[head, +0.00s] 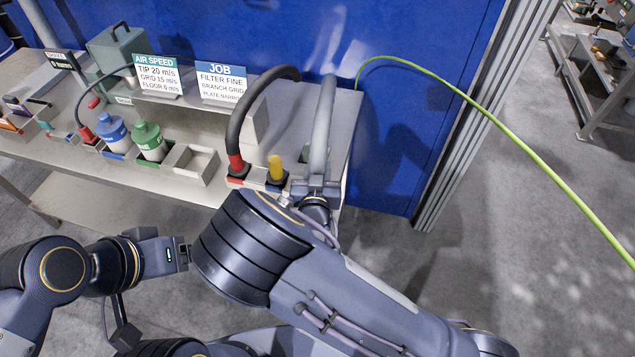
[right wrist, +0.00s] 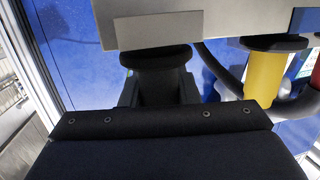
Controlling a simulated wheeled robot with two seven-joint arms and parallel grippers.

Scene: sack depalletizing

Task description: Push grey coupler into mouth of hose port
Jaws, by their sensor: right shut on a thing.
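The pale grey hose (head: 322,120) arches down at the right end of the bench to my right gripper (head: 315,188). My right gripper is shut on the grey coupler at its lower end; the fingers and wrist hide most of the coupler in the head view. In the right wrist view a black collar (right wrist: 155,58) shows just past the gripper, against a pale block (right wrist: 155,28); I take it as the hose port. I cannot tell how deep the coupler sits. My left gripper (head: 182,254) is low at left, its tips partly hidden behind my right arm.
A yellow plug (head: 276,168) and a black hose with a red end (head: 237,165) stand in ports just left of my right gripper. Bottles (head: 149,142), an empty tray (head: 195,163) and signs (head: 221,82) are farther left. A green cable (head: 470,98) runs right.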

